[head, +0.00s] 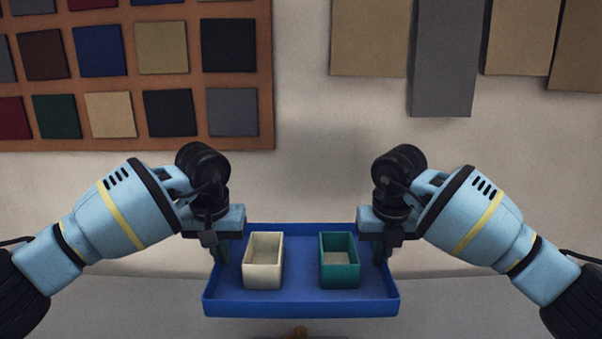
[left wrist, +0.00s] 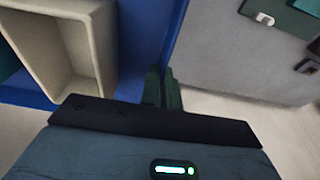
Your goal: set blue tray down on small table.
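The blue tray (head: 300,308) hangs level between my two arms in the head view, with a cream box (head: 263,262) and a teal box (head: 339,262) standing in it. My left gripper (head: 221,254) is shut on the tray's left wall. My right gripper (head: 380,252) is at the right wall and looks shut on it; its fingertips are partly hidden. In the left wrist view the left fingers (left wrist: 163,88) are close together at the tray's edge (left wrist: 150,45), beside the cream box (left wrist: 68,45). I cannot make out the small table for certain.
A brown board (head: 262,108) with colour swatches hangs on the pale wall at the left. Large beige and grey fabric panels (head: 443,60) hang at the right. A small orange thing (head: 300,331) shows below the tray's front edge. A grey surface lies low behind the tray.

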